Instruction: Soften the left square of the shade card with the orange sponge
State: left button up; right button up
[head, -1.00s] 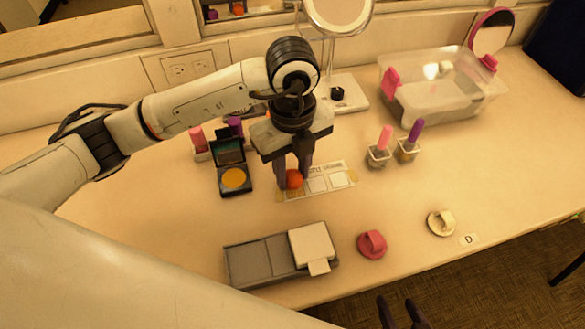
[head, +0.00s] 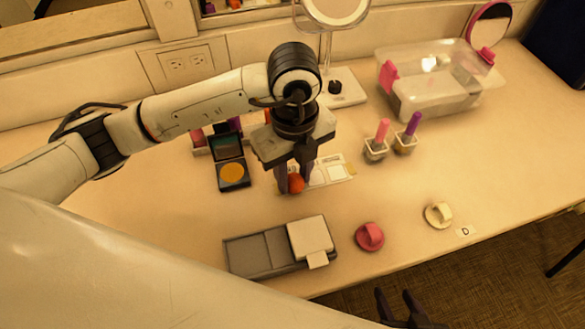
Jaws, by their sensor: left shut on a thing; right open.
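My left gripper (head: 294,184) is shut on the orange sponge (head: 296,185), a small round orange piece low between its fingertips. It is over the left end of the shade card (head: 347,166), a pale card with printing and squares. The gripper and sponge hide the left square, and I cannot tell whether the sponge touches the card. The middle and right squares show to the right of the fingers. My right gripper (head: 398,300) is open and empty at the bottom edge, beyond the table's front edge.
A compact with an orange-yellow pan (head: 233,173) stands left of the card. A grey case (head: 255,254), a pink knobbed disc (head: 369,237) and a cream one (head: 438,214) lie in front. Two small cups with pink (head: 382,130) and purple (head: 412,124) sticks stand right. A clear bin (head: 430,100) is behind.

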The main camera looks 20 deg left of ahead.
pick_arm(q)
jog(key=shift+s+d+f, duration=0.15)
jog(key=shift+s+d, duration=0.2)
jog(key=shift+s, duration=0.2)
jog(key=shift+w+a+r+b, duration=0.1)
jog(key=shift+w+a+b, duration=0.1)
jog(key=shift+w+a, duration=0.5)
jog(key=shift+w+a+r+b, duration=0.15)
jog(key=shift+w+a, duration=0.25)
jog(key=shift+w, duration=0.5)
jog(key=shift+s+d+f, duration=0.2)
jog(key=shift+s+d, duration=0.5)
jog(key=shift+s, duration=0.3)
jog(key=shift+s+d+p, duration=0.4)
jog(key=shift+s+p, duration=0.05)
jog(key=shift+s, duration=0.25)
jog(key=shift+w+a+b, duration=0.25)
jog(key=shift+w+a, duration=0.1)
jog(key=shift+w, duration=0.2)
jog(key=shift+w+a+b, duration=0.2)
jog(key=shift+w+a, duration=0.15)
jog(key=shift+w, duration=0.2)
jog(key=shift+w+a+r, duration=0.1)
jog(key=shift+w+a, duration=0.35)
jog(key=shift+w, duration=0.2)
jog(key=shift+s+d, duration=0.75)
jog(key=shift+s, duration=0.3)
jog(key=shift+s+d, duration=0.35)
jog(key=shift+s, duration=0.2)
